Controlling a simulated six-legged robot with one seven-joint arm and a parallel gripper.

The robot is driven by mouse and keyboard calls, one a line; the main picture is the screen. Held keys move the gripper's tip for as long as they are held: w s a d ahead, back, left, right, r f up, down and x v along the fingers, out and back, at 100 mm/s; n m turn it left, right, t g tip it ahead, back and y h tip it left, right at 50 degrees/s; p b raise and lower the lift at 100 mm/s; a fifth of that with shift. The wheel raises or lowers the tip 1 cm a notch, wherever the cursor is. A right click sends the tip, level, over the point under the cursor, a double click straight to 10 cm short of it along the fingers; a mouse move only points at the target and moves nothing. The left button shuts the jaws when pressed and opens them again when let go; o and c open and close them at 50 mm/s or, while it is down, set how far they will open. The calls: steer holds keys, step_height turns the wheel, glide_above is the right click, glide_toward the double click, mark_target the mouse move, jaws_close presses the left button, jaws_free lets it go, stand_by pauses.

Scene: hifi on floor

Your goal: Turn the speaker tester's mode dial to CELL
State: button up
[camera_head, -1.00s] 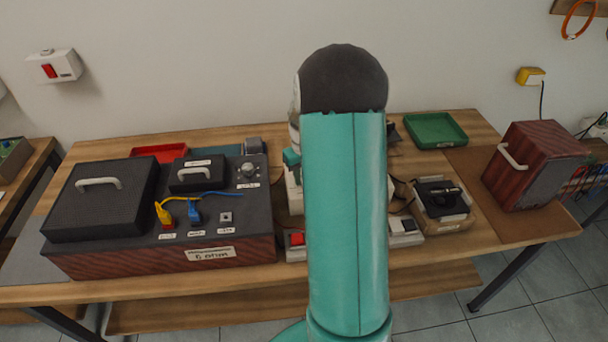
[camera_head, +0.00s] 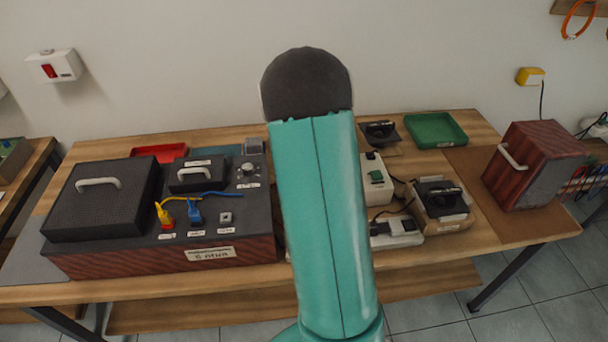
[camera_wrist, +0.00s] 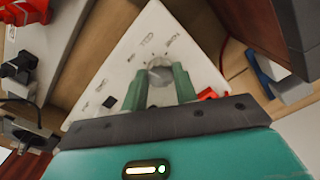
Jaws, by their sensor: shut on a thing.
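The speaker tester shows in the wrist view as a white panel (camera_wrist: 118,75) with small dark labels, which are too blurred to read surely. Its round silver-grey mode dial (camera_wrist: 160,72) stands between the green fingers of my gripper (camera_wrist: 159,88), which is shut on it. I cannot tell which label the dial points to. A black switch (camera_wrist: 110,102) is on the panel to the left and a red part shows on the right. In the head view my arm hides the gripper and the dial; a white box (camera_head: 375,190), perhaps the tester, shows right of the arm.
A large dark test box (camera_head: 150,262) with handles and cables stands left of my arm. A red tray (camera_head: 160,152) and a green tray (camera_head: 435,129) lie at the back. A cardboard box (camera_head: 442,227) and a dark red cabinet (camera_head: 532,165) stand at the right.

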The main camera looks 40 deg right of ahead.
steer(key=m, duration=0.6)
steer(key=shift+m, duration=0.4)
stand_by(0.3)
steer(key=o, duration=1)
step_height(320, 180, up, 14)
steer(key=shift+f, duration=0.1)
